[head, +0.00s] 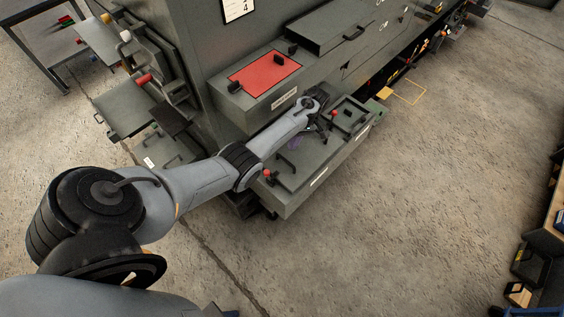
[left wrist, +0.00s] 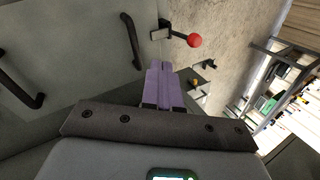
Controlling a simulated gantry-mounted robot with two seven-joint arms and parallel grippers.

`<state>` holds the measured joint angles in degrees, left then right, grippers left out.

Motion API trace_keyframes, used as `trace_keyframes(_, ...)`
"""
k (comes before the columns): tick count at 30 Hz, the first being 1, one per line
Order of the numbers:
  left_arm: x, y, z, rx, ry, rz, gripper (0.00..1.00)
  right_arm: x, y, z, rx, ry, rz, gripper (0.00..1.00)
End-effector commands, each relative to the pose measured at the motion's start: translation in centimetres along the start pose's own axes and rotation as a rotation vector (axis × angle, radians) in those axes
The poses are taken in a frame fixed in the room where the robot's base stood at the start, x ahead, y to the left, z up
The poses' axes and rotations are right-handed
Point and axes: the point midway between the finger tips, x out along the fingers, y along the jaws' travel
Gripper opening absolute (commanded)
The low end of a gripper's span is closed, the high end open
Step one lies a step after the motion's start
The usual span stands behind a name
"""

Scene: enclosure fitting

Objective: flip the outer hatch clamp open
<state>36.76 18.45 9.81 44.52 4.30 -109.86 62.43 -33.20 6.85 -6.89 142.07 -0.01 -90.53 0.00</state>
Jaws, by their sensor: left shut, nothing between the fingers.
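A low grey enclosure box (head: 308,178) has hatches with dark handles on its top. One clamp with a red knob (head: 267,173) stands at the box's near left end. Another red-knobbed clamp (head: 334,113) is by the smaller hatch farther right. My left gripper (head: 296,143) is over the box top between the two clamps, its purple fingers partly hidden by my arm. In the left wrist view the fingers (left wrist: 163,84) are together and empty. Past their tips is a clamp with a red knob (left wrist: 193,40), apart from them. Which of the two clamps it is, I cannot tell.
A dark handle (left wrist: 132,41) is left of the fingers in the wrist view, with another handle (left wrist: 22,82) farther left. A larger cabinet with a red panel (head: 263,76) rises behind the box. Open concrete floor (head: 430,190) lies to the right.

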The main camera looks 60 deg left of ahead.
Motion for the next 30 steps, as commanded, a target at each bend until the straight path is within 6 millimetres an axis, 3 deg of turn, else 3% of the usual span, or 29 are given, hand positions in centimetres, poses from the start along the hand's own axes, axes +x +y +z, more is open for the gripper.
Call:
trace_keyframes(14, 0.7, 0.0, 0.0, 0.001, 0.000, -0.001, 0.00, -0.1, 0.0, 0.1, 0.000, -0.004, -0.001, 0.43)
trace_keyframes(20, 3.2, -0.1, 0.0, 0.000, -0.001, -0.003, 0.00, -0.3, 0.0, 0.0, 0.000, -0.003, 0.000, 0.43)
trace_keyframes(30, 9.7, 0.0, 0.0, 0.002, -0.001, -0.003, 0.00, -0.4, 0.0, -0.1, 0.000, -0.001, 0.000, 0.43)
